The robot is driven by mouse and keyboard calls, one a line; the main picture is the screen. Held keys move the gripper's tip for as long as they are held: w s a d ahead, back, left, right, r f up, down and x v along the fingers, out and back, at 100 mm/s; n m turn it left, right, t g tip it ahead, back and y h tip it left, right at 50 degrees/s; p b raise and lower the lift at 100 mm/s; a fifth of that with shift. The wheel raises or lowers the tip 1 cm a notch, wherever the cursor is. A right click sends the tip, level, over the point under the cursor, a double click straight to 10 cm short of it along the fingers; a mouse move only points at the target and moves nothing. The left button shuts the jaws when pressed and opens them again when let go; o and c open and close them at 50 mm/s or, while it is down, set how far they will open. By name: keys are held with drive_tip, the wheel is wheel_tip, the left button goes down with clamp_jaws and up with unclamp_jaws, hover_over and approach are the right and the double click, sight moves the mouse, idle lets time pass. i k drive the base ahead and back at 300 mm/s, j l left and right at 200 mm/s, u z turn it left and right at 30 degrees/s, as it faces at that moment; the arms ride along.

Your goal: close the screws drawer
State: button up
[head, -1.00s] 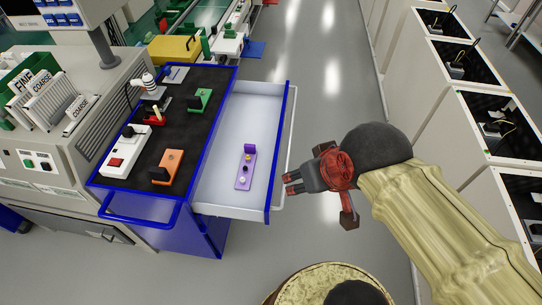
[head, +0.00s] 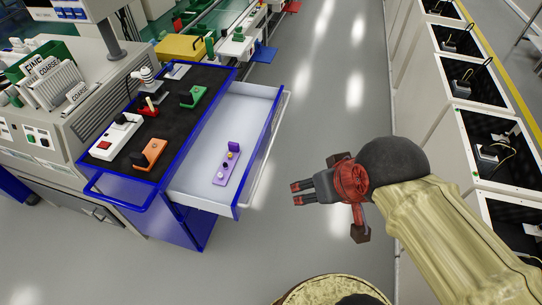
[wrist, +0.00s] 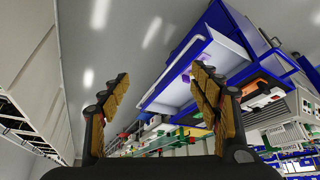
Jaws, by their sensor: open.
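An open drawer (head: 205,185) with a white inside and a blue-edged front (head: 262,150) sticks out to the right from a blue cart (head: 160,215). No label shows on it. A purple piece with small knobs (head: 226,168) lies inside. My gripper (head: 294,192) is open and empty, to the right of the drawer's near front corner and apart from it, its fingers pointing left. In the wrist view my gripper (wrist: 160,85) shows its two fingers spread, with the drawer (wrist: 175,90) tilted beyond and between them.
The cart's black top (head: 165,115) holds orange, green, white and red items. A grey machine (head: 75,110) stands left of it. A row of cabinets with open black compartments (head: 480,150) lines the right. The floor aisle (head: 335,90) between is clear.

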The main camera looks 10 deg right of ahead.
sight(247, 114)
drive_tip(key=i+j+z, duration=0.1)
drive_tip(key=j+z, duration=0.2)
drive_tip(key=z, duration=0.15)
drive_tip(key=j+z, duration=0.35)
drive_tip(key=z, duration=0.15)
